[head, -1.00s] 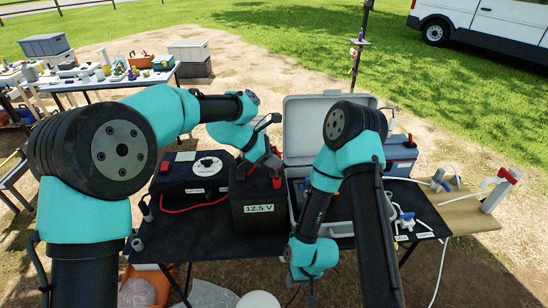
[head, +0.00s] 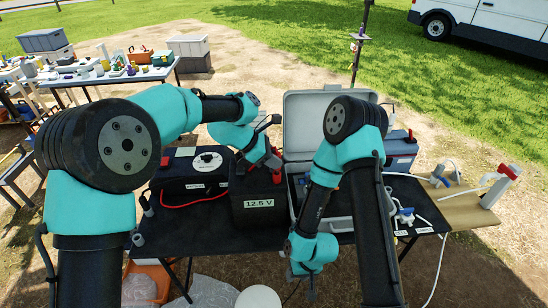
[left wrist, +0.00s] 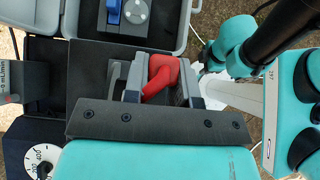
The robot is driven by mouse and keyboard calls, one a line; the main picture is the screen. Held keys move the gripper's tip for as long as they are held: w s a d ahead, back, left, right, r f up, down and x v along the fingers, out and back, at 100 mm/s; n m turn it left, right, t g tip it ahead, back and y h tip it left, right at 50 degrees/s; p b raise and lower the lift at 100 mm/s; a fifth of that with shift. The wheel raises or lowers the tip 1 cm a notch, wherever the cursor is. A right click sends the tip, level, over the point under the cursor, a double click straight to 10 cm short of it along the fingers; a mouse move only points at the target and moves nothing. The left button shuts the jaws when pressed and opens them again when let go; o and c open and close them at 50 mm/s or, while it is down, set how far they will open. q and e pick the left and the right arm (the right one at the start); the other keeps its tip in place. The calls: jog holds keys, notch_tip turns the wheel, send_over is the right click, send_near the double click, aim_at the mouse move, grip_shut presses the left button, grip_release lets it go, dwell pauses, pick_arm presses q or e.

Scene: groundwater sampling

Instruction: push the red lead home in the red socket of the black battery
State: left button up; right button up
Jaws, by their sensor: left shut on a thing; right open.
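The black battery (head: 254,207), labelled 12.5 V, stands upright on the dark table. My left gripper (head: 267,160) is over the top of the battery at its right side. In the left wrist view the same gripper (left wrist: 155,80) is shut on the red lead (left wrist: 165,68), a red plug body between its fingers. Red also shows just under the gripper in the head view, at the battery's top right. The red socket is hidden, so I cannot tell how deep the lead sits. My right gripper (head: 303,280) is open and low at the table's front edge, away from the battery.
A black box with a white dial (head: 207,162) and a red cable stands left of the battery. A grey open case (head: 312,120) stands to the right, behind my right arm. Tubing and a valve (head: 405,215) lie at the right.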

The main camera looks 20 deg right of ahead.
pick_arm(q)
jog(key=shift+f, duration=0.75)
jog(key=o, duration=0.9)
jog(key=shift+a+r, duration=0.1)
jog(key=v, duration=1.7)
jog(key=shift+a, duration=0.1)
jog(key=shift+w, duration=0.1)
